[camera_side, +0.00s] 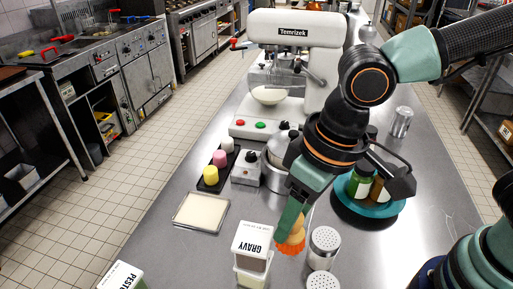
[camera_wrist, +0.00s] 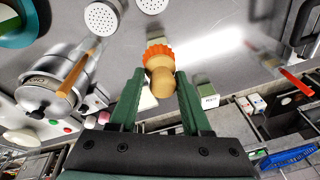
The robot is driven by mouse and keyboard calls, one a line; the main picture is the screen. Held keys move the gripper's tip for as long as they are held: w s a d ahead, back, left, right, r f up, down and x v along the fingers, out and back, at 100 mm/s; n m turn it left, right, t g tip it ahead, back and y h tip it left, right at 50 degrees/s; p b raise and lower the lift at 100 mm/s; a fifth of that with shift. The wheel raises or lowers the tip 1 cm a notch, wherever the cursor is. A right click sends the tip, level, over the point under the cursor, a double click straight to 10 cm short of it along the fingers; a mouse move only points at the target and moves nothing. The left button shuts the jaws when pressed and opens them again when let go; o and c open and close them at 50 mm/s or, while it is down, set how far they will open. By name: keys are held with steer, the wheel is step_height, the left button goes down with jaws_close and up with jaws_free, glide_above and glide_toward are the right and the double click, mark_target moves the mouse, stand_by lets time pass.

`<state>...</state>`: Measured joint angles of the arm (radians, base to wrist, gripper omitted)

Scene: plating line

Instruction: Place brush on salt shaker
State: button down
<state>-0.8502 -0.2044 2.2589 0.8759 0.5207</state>
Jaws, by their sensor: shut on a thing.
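A brush with a round wooden knob and orange bristles (camera_side: 291,246) is at my gripper, right of the gravy box. In the wrist view the brush (camera_wrist: 160,58) sits between my fingertips, bristles pointing away. My gripper (camera_wrist: 160,80) is shut on its knob; in the side view the fingers (camera_side: 291,218) reach down to it. I cannot tell whether the bristles touch the counter. Two metal shakers with holed tops stand close by: one just right of the brush (camera_side: 325,242), one nearer the camera (camera_side: 322,281). I cannot tell which holds salt. They also show at the wrist view's top (camera_wrist: 102,17).
A gravy box (camera_side: 251,245) stands left of the brush. Behind it are a cream-filled tray (camera_side: 201,212), a black rack of coloured cups (camera_side: 218,168) and a metal pot (camera_side: 275,170). A teal turntable (camera_side: 345,207) with jars is at right. Counter right of the shakers is clear.

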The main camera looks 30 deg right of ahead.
steer(key=v, duration=0.3)
steer(key=shift+w+a+r, duration=0.15)
steer(key=shift+w+a, duration=0.1)
steer(key=w+d+r+m+h, duration=0.1)
steer(key=w+d+r+m, duration=0.15)
steer(key=w+d, duration=0.45)
steer(key=w+d+r+m, duration=0.1)
steer(key=w+d+m, duration=0.2)
steer(key=w, duration=0.8)
steer(key=w+d+m+h, duration=0.1)
steer(key=w+d+m, duration=0.1)
steer(key=w+d, duration=0.5)
steer(key=w+d+m, duration=0.3)
steer(key=d, duration=0.8)
steer(key=m+h, duration=0.1)
steer(key=m, duration=0.7)
glide_above(407, 109)
step_height(407, 109, down, 8)
steer(key=shift+f, duration=2.25)
steer(key=shift+f, duration=0.15)
